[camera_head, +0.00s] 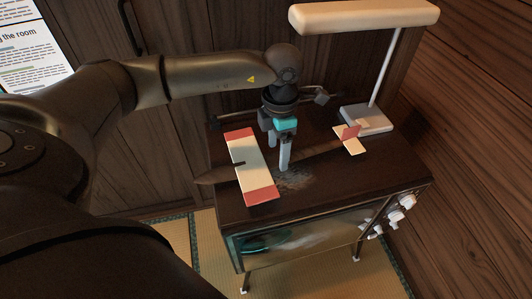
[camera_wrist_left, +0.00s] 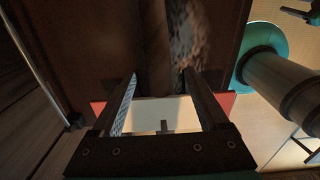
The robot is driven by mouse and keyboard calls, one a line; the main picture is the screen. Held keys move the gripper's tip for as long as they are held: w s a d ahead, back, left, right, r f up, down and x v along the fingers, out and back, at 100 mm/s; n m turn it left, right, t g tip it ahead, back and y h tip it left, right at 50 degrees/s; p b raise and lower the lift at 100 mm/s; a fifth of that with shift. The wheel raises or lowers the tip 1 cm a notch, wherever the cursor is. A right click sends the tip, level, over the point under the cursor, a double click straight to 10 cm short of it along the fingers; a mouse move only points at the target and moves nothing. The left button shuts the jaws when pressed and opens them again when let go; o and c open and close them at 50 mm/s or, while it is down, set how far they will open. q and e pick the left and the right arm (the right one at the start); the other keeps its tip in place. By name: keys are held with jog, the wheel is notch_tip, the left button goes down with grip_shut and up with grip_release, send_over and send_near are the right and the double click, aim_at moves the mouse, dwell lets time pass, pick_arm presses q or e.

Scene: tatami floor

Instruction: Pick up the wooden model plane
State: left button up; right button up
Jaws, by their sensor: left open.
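The wooden model plane (camera_head: 241,148) lies on top of a dark brown cabinet. It has a cream wing with red tips, a brown fuselage and a small cream and red tail at the right. My left gripper (camera_head: 284,167) points down at the fuselage, just behind the wing. In the left wrist view the open fingers (camera_wrist_left: 160,78) stand on either side of the fuselage (camera_wrist_left: 153,40), with the cream wing (camera_wrist_left: 150,113) crossing nearer the gripper's base. I cannot tell whether the fingers touch the plane. My right gripper is not in view.
A lamp with a cream shade (camera_head: 365,16) and grey base (camera_head: 368,119) stands on the cabinet (camera_head: 330,190) behind the tail. White knobs (camera_head: 401,207) stick out of the cabinet's front right. Tatami (camera_head: 300,276) lies below; dark wood walls stand behind and right.

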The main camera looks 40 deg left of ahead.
aim_at(278, 154)
pick_arm(q)
notch_tip(278, 154, down, 3)
jog(key=shift+w+b, duration=0.15)
jog(key=shift+b, duration=0.4)
jog(key=shift+f, duration=0.65)
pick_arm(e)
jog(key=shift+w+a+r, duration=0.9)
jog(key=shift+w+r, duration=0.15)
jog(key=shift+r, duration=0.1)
pick_arm(q)
grip_shut()
